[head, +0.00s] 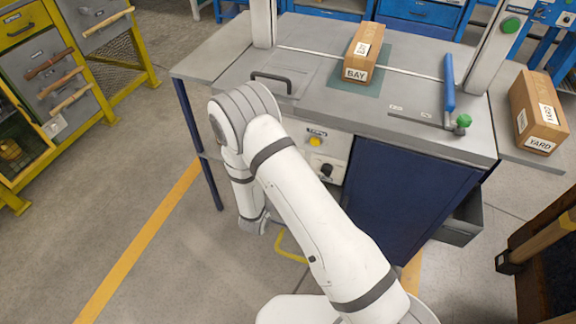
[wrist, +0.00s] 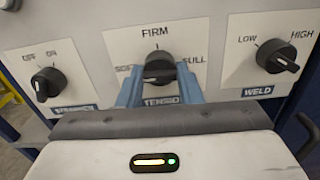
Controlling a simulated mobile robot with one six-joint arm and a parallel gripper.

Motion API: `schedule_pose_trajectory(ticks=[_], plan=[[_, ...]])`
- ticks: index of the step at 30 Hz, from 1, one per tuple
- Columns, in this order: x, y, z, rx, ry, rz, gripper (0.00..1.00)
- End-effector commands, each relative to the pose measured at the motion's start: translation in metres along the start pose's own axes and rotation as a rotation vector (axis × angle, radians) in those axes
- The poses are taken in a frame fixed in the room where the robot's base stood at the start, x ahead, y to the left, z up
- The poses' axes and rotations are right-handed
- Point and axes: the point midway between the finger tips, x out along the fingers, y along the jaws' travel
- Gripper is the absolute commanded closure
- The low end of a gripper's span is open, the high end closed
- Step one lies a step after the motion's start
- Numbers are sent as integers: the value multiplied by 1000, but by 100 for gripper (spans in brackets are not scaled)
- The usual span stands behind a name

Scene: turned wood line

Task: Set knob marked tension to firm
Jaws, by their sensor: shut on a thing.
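The tension knob (wrist: 159,64) is black and sits on a white plate in the middle of the wrist view. Its plate reads FIRM above it, with partly covered words at left and right. The label (wrist: 161,101) below reads TENSIO, its end hidden by a finger. My gripper (wrist: 159,77) has its blue fingers one on each side of the knob and is shut on it. A light mark shows at the knob's lower left, but I cannot tell surely where it points. In the head view my arm hides the gripper and this knob.
In the wrist view an OFF/ON knob (wrist: 48,84) stands at left and a weld knob (wrist: 277,56), marked LOW and HIGH, at right. In the head view the bench top (head: 290,110) carries a BAY box (head: 363,50). A drawer (head: 458,224) stands open at right.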

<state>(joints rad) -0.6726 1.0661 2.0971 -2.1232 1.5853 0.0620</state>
Motion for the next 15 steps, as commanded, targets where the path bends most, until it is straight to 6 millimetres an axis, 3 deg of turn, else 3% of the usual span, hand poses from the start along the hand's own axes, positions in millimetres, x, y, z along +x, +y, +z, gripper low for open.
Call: schedule_pose_trajectory(ticks=[15], plan=[[-2,-3,-9,383,6,-9,91]])
